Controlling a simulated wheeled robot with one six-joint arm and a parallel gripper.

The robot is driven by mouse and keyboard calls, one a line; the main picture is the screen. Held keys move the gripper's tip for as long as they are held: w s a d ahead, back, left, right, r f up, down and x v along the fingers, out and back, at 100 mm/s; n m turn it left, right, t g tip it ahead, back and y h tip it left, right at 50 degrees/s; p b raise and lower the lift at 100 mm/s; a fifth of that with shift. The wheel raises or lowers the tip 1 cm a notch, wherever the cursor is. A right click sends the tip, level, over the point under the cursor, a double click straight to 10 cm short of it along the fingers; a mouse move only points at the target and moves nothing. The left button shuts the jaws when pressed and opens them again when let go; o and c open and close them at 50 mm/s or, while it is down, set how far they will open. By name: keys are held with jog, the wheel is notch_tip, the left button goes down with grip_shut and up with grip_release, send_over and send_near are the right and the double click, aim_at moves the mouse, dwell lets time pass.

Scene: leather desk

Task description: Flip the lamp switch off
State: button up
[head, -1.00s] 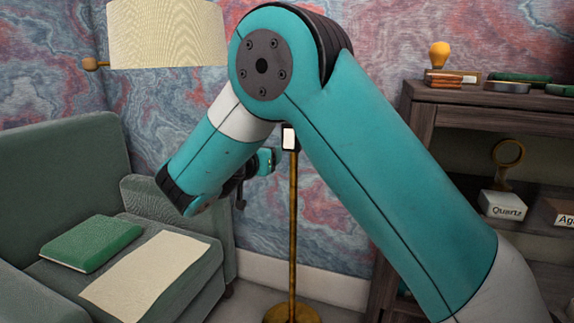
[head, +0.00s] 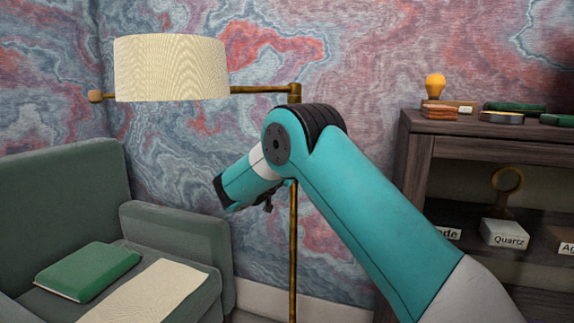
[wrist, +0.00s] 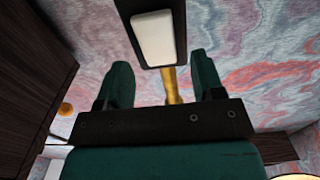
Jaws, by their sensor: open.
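The floor lamp has a cream drum shade (head: 172,68) on a brass arm and a thin brass pole (head: 293,250). In the wrist view the switch (wrist: 155,38) is a white rocker in a black housing on the brass pole (wrist: 171,85). It sits just beyond my fingertips, roughly in line with the gap between them. My gripper (wrist: 162,82) is open, with one teal finger on each side and nothing between them. Contact with the switch cannot be told. In the head view my arm hides the switch, and my gripper (head: 268,200) shows only partly beside the pole.
A green armchair (head: 180,235) with a green book (head: 88,270) and a cream cloth (head: 145,295) stands at left. A dark wooden shelf (head: 420,160) with small objects and labelled blocks stands at right. The marbled wall is close behind the lamp.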

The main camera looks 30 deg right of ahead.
jog(key=shift+x, duration=0.85)
jog(key=c, duration=0.9)
jog(key=t+h+b, duration=0.1)
jog(key=b, duration=0.4)
jog(key=t+h+b, duration=0.1)
jog(key=b, duration=0.5)
jog(key=shift+s+a+f+h, duration=0.1)
jog(key=shift+a+f+h, duration=0.05)
jog(key=shift+f+h, duration=0.2)
jog(key=shift+c, duration=0.2)
jog(key=o, duration=0.9)
